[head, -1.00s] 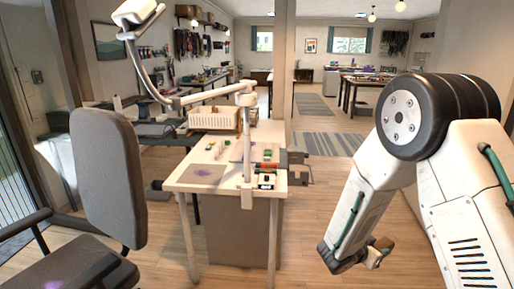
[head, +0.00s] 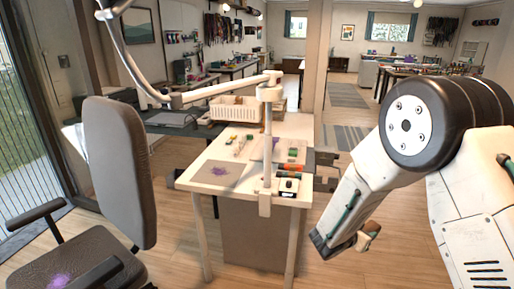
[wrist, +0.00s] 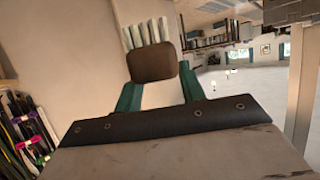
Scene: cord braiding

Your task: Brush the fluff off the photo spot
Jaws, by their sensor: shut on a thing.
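The table (head: 240,142) stands in front of me in the head view. A flat grey-brown square, apparently the photo spot (head: 205,179), lies at its front left. Purple fluff (head: 219,171) sits on that square. My gripper (head: 360,240) hangs to the right of the table, apart from it. It is shut on a brush (head: 369,232). In the wrist view, the brush (wrist: 152,65) shows a brown block and pale bristles (wrist: 146,33) between the green fingers of my gripper (wrist: 158,88).
An office chair (head: 118,165) stands left of the table, with a purple patch (head: 60,281) on its seat. A white jointed arm on a post (head: 267,150) rises at the table's front right. Small coloured items and a cream basket (head: 235,107) are on the table.

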